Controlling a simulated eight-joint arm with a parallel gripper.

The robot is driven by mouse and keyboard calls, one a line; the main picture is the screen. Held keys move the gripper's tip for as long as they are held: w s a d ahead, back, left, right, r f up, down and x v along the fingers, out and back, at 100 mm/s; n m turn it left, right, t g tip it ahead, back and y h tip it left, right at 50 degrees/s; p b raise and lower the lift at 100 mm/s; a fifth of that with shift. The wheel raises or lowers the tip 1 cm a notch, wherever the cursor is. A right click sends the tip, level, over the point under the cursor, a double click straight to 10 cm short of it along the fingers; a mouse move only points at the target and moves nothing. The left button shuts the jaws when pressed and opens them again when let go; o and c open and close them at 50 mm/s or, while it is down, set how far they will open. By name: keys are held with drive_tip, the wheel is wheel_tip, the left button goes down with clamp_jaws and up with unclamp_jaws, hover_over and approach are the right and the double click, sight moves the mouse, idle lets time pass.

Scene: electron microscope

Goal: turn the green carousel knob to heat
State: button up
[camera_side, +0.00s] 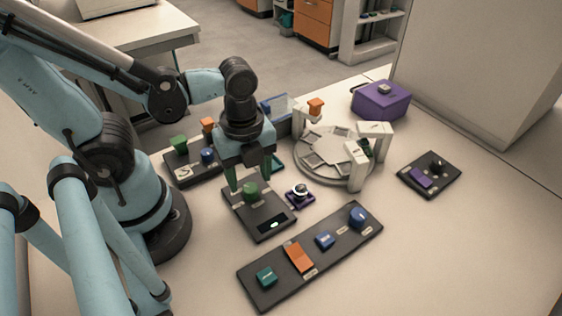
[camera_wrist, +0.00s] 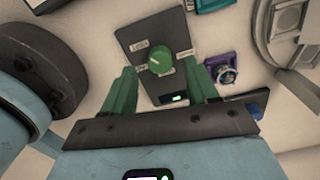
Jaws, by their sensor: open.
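The green knob (camera_side: 250,191) stands on a small dark panel (camera_side: 270,228) with a lit green indicator near its front edge. In the wrist view the round knob (camera_wrist: 161,60) has a pale pointer line, and several small white labels sit around it, too small to read. My gripper (camera_side: 251,181) points down over this panel with its green fingers apart. In the wrist view my gripper (camera_wrist: 159,68) has one finger on each side of the knob, with a gap at both sides. It holds nothing. Whether the fingertips are down at knob height is unclear.
A round pale carousel (camera_side: 335,172) with upright posts stands behind right. A small purple-based dial (camera_side: 299,195) sits close to the panel's right. A long control strip (camera_side: 283,275) lies in front, another dark panel (camera_side: 185,172) behind left. A purple box (camera_side: 381,102) stands farther back.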

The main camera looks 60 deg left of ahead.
sight(253, 184)
wheel_tip(253, 184, up, 10)
drive_tip(key=shift+f, duration=0.2)
idle(0.5)
drive_tip(key=w+a+n+t, duration=0.4)
drive_tip(key=w+n+t, duration=0.3)
drive_tip(key=n, duration=1.2)
drive_tip(key=shift+w+n, duration=0.4)
drive_tip(key=shift+w, duration=0.7)
